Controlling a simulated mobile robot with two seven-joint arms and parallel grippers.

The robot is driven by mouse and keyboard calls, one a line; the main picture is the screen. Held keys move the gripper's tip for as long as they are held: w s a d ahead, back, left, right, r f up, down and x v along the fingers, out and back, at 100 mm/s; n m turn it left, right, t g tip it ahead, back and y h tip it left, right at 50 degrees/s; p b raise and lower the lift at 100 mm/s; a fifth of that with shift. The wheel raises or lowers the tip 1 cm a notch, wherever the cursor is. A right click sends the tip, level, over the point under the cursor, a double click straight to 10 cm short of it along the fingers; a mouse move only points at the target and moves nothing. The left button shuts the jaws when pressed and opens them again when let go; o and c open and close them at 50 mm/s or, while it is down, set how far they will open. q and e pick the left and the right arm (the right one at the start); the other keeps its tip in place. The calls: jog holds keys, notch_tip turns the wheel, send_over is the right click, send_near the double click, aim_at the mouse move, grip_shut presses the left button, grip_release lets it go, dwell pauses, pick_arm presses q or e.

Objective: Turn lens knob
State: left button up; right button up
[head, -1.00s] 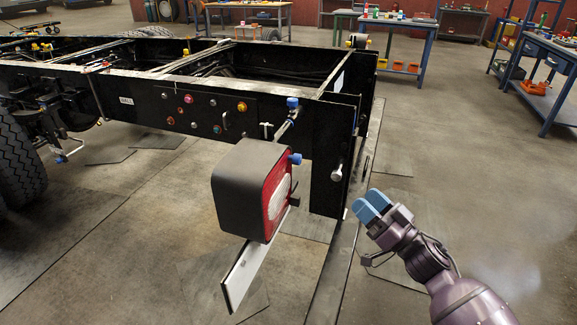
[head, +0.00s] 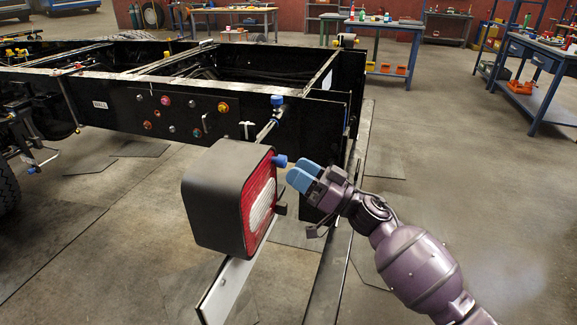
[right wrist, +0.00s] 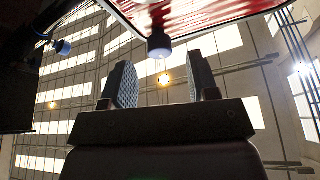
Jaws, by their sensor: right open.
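The tail lamp (head: 228,200) has a black housing and a red lens with a white patch, facing right. A blue knob (head: 280,161) sticks out at the upper edge of the lens. My right gripper (head: 299,177), with blue fingers, is just to the right of this knob. In the right wrist view the two fingers (right wrist: 161,82) are apart and empty. The knob (right wrist: 158,45) shows there beyond the fingertips, roughly in line with the gap, under the red lens (right wrist: 205,12). Whether a finger touches it I cannot tell. My left gripper is not in view.
A second blue knob (head: 277,101) sits on a rod at the black chassis frame (head: 205,90). A pale plate (head: 226,290) hangs below the lamp. Workbenches (head: 385,45) stand far back. The floor to the right is open.

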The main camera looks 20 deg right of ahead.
aim_at(286, 163)
jog(key=x, duration=0.2)
jog(key=shift+w+a, duration=0.2)
jog(key=shift+w, duration=0.05)
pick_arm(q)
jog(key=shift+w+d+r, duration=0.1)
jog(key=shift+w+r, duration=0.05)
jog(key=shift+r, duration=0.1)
pick_arm(e)
jog(key=shift+w+a+r, duration=0.1)
jog(key=shift+a, duration=0.05)
jog(key=c, duration=0.9)
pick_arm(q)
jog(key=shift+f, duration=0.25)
